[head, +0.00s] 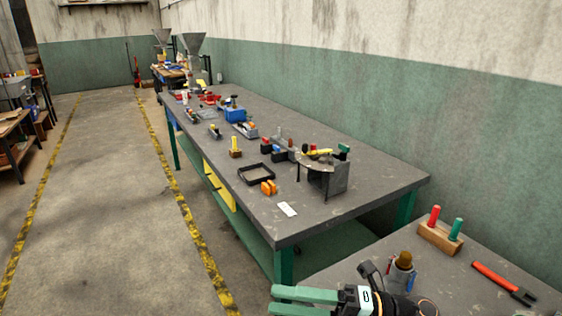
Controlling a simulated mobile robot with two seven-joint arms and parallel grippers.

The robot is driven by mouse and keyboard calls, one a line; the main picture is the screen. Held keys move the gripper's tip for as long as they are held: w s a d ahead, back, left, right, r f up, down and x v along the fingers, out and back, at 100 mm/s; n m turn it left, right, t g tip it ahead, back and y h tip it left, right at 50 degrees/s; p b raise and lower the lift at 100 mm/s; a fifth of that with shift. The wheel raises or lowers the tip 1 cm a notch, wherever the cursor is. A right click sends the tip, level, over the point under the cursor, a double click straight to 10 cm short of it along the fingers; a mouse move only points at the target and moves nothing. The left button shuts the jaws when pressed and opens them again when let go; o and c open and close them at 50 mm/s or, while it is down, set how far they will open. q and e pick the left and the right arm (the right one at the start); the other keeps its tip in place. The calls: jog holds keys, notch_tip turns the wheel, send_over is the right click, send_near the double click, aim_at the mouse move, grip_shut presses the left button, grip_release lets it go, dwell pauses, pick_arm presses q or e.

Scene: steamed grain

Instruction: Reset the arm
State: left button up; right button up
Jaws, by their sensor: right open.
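My right gripper (274,300) shows at the bottom of the head view, with its two green fingers pointing left and a gap between them. It is open and holds nothing. It is in front of the near table's left edge. The dark wrist of my right arm runs off the bottom edge of the picture. My left gripper is not in the picture.
A near table (460,280) at lower right holds a wooden block (440,238) with red and green handles, and a red tool (503,283). A long workbench (330,214) along the wall carries a black tray (255,174) and several tools. The floor (110,220) at left is clear.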

jog(key=w+d+f+m+t+h, duration=0.2)
jog(key=d+f+m+t+h, duration=0.45)
jog(key=m, duration=0.65)
jog(key=w+d+f+m+t+h, duration=0.25)
jog(key=f+m+t+h, duration=0.25)
jog(key=f+m+t, duration=0.55)
jog(key=s+d+f+m+g+h, duration=0.2)
jog(key=s+d+f+m+g, duration=0.1)
jog(key=s+f, duration=0.5)
jog(key=s+d+f+m+g+h, duration=0.3)
jog(key=s+f+m+g, duration=0.3)
jog(key=s+f+m, duration=0.1)
jog(key=shift+s+d+f, duration=0.3)
jog(key=shift+s+f, duration=0.5)
jog(key=shift+f, duration=0.15)
jog(key=shift+m+h, duration=0.25)
